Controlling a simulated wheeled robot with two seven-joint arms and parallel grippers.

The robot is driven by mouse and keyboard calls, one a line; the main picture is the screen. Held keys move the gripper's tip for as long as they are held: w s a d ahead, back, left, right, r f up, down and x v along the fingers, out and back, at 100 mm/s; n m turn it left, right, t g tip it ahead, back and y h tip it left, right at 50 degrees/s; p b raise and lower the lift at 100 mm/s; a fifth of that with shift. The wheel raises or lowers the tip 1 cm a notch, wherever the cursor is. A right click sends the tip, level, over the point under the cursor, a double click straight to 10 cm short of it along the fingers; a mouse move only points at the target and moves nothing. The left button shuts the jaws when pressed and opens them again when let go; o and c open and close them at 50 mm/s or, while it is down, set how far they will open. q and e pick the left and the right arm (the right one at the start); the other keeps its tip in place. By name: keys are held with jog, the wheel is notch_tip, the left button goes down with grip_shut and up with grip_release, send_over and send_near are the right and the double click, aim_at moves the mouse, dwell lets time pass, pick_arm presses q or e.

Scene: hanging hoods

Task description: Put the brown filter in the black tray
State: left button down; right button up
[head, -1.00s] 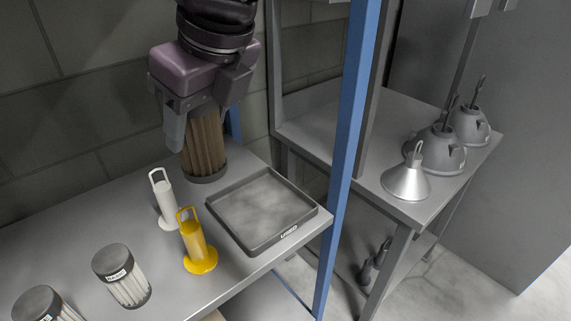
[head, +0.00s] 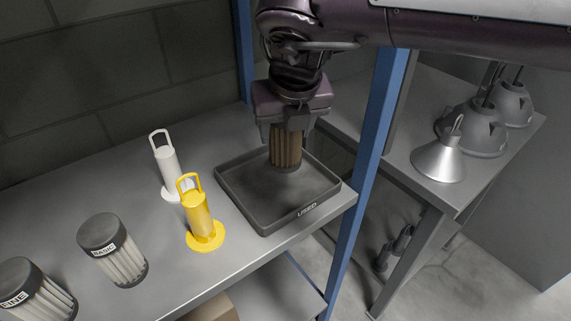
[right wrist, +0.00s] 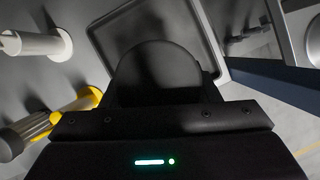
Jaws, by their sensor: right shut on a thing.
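The brown filter (head: 286,149) is a pleated cylinder with a dark bottom cap, held upright in my right gripper (head: 287,122). The gripper is shut on its upper part. The filter is over the back part of the black tray (head: 258,228), which is labelled USED. Its lower end looks close to the tray floor; I cannot tell whether it touches. In the right wrist view, a round dark end cap (right wrist: 160,65) shows in front of the gripper, with the tray rim (right wrist: 216,50) behind it. My left gripper is not in view.
A white handled cylinder (head: 166,163) and a yellow one (head: 199,215) stand left of the tray. White filters labelled BASIC (head: 122,263) and FINE (head: 42,299) stand front left. A blue post (head: 366,150) rises right of the tray. Metal hoods (head: 439,162) stand on another bench.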

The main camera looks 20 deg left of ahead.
aim_at(286, 163)
notch_tip(286, 163, down, 3)
jog(key=shift+r, duration=0.15)
jog(key=shift+f, duration=0.55)
notch_tip(286, 163, down, 4)
jog(key=shift+r, duration=0.25)
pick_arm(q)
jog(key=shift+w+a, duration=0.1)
pick_arm(e)
jog(key=shift+f, duration=0.15)
jog(key=shift+f, duration=0.15)
jog(key=o, duration=1.1)
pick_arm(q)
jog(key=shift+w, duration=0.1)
